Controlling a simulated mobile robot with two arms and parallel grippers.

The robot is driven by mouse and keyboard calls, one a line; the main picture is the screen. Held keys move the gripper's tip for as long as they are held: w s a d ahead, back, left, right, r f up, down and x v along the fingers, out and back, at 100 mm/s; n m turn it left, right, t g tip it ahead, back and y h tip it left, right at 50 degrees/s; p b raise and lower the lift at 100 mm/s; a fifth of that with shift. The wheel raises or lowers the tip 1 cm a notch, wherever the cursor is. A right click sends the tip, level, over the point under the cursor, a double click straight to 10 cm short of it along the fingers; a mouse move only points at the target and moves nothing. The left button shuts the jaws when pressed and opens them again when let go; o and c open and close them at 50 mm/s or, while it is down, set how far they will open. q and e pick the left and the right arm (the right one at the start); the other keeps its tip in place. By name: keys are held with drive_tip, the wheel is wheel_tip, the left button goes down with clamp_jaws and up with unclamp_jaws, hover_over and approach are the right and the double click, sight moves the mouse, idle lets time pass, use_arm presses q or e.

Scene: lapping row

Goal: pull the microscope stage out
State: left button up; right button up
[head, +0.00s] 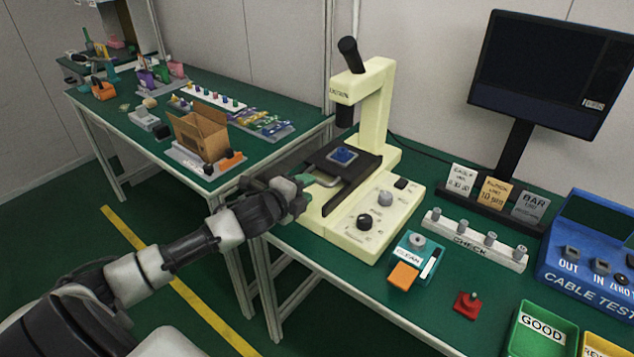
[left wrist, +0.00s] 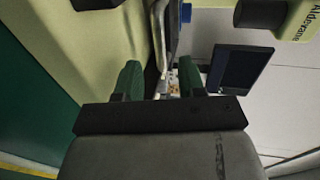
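The cream microscope (head: 378,100) stands on the green bench. Its black stage (head: 338,196) carries a small blue piece (head: 343,155) and has a pale metal loop handle (head: 322,181) on its left side. My left gripper (head: 304,181) reaches in from the left to this handle. In the left wrist view its green fingers (left wrist: 161,82) are apart, and the metal handle (left wrist: 160,40) runs just ahead of and between them. Whether a finger touches the handle is unclear. My right gripper is in neither view.
In front of the microscope are a teal cleaning box (head: 414,257) and a red switch (head: 467,305). A white check rack (head: 474,241), a monitor (head: 548,70) and a blue cable tester (head: 590,255) stand right. Another bench with a cardboard box (head: 200,134) is at left.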

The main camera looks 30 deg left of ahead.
use_arm(q)
drive_tip(key=x, duration=0.3)
drive_tip(key=shift+w, duration=0.2)
drive_tip(key=shift+w+f, duration=0.2)
drive_tip(key=shift+w, duration=0.45)
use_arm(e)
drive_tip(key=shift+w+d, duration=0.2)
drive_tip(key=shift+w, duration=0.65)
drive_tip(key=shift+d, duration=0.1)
use_arm(q)
clamp_jaws()
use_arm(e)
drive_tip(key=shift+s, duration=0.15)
